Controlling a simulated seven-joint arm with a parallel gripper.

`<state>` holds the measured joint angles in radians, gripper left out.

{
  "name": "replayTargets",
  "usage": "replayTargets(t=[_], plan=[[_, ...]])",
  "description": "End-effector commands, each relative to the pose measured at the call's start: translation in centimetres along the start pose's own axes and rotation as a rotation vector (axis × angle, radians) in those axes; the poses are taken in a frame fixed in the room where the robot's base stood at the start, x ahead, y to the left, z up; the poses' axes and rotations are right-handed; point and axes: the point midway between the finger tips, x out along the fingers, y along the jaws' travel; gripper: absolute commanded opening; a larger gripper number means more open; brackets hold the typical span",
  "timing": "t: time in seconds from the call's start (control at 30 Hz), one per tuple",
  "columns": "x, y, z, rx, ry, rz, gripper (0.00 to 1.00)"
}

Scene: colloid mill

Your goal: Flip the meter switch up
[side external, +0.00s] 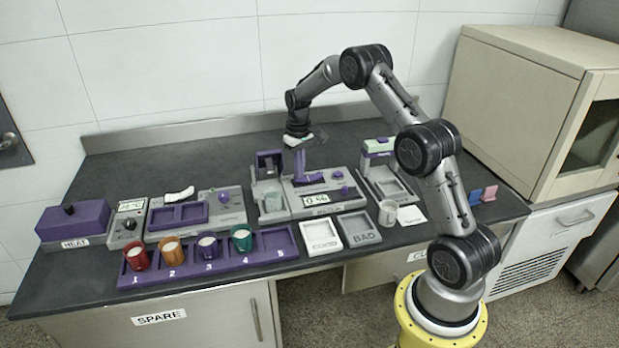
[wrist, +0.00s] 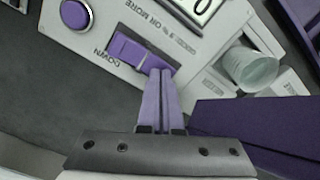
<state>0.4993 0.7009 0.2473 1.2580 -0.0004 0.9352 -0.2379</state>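The meter (side external: 322,190) is a grey box with a small display that seems to read 0.56. In the wrist view its purple switch (wrist: 136,50) lies in a slot, with the printed word DOWN beside it, upside down in the picture. My gripper (wrist: 162,72) has its two purple fingers together with nothing seen between them. The fingertips are right at the near right end of the switch; I cannot tell whether they touch it. In the side view my gripper (side external: 300,178) points down over the meter and hides the switch.
A purple knob (wrist: 75,14) and a clear cup (wrist: 250,68) are near the switch. A purple rack (side external: 285,243) with several colored cups stands in front left. GOOD (side external: 321,250) and BAD (side external: 361,240) trays are in front. Bare counter lies behind the meter.

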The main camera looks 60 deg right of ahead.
Motion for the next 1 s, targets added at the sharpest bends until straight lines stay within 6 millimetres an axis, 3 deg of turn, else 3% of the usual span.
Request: replayTargets(t=[0.47,1.0], plan=[[0.3,0.0,0.0,0.0,-0.002,0.0,0.0],[-3.6,0.0,-0.1,0.0,0.001,0.0,0.0]])
